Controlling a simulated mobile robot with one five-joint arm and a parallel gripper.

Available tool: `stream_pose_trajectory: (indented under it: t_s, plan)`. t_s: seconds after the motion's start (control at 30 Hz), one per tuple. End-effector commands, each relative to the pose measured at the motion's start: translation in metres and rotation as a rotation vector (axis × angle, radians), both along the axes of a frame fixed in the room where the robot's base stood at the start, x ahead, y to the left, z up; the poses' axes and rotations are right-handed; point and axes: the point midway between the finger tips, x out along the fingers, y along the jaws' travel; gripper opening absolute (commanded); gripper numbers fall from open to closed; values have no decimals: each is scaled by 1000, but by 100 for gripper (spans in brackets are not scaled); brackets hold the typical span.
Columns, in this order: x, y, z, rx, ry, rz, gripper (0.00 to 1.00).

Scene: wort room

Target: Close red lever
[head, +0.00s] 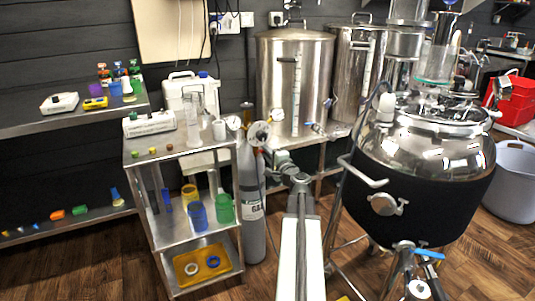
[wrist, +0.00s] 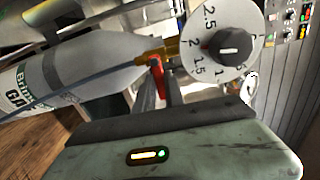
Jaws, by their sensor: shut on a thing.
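The red lever (wrist: 156,74) shows in the wrist view beside a brass fitting (wrist: 150,57) at the neck of the grey gas cylinder (wrist: 75,70). My gripper (wrist: 160,82) is shut on the lever, with a dark finger on either side of it; the fingers hide part of the lever. In the head view the cylinder (head: 250,205) stands right of the steel cart, and my gripper (head: 262,142) is at its top. The lever cannot be made out there.
A round dial (wrist: 222,47) with numbers and a black knob is close right of my fingers in the wrist view. The steel cart (head: 180,156) stands left of the cylinder. A large steel pot (head: 295,80) is behind, and a black-jacketed kettle (head: 415,190) stands right of my arm.

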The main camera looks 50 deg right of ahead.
Motion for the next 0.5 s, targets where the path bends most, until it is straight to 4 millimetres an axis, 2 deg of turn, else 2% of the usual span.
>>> stream_pose_trajectory:
  t_s: [0.5]
  plan:
    - [-1, 1, 1, -63, 28, 1, 0]
